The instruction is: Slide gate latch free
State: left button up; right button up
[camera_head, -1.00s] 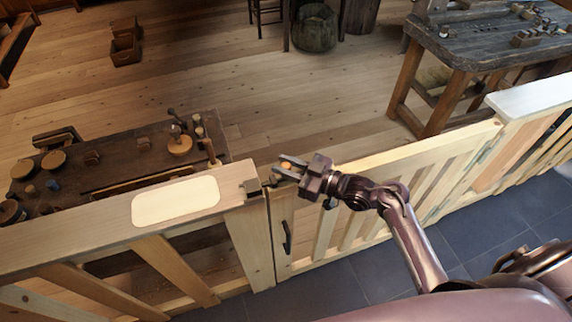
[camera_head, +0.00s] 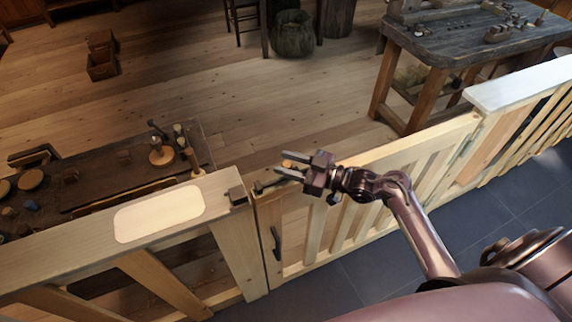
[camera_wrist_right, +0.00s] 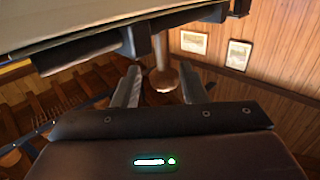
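The pale wooden gate (camera_head: 400,160) stands in line with the fence, its left end beside the post. A dark latch bar (camera_head: 262,186) lies on its top rail at that end. A dark catch (camera_head: 237,196) sits on the post top. My right gripper (camera_head: 285,163) is above the latch, fingers pointing left and apart. A small orange-tan knob (camera_head: 288,163) shows between them. In the right wrist view the open fingers (camera_wrist_right: 163,88) flank a stem with a round brown end (camera_wrist_right: 163,80); I cannot tell whether they touch it. My left gripper is not in view.
A dark handle (camera_head: 276,243) hangs on the gate below the latch. A low workbench with turned pieces (camera_head: 100,180) stands behind the fence at left. A grey-topped table (camera_head: 455,40) stands at back right.

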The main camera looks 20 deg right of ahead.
jog(key=shift+o, duration=0.2)
jog(key=shift+s+d+f, duration=0.2)
jog(key=shift+s+d, duration=0.15)
jog(key=shift+s, duration=0.05)
jog(key=b+v, duration=0.2)
jog(key=v, duration=0.5)
jog(key=shift+w+r, duration=0.1)
jog(key=shift+r, duration=0.05)
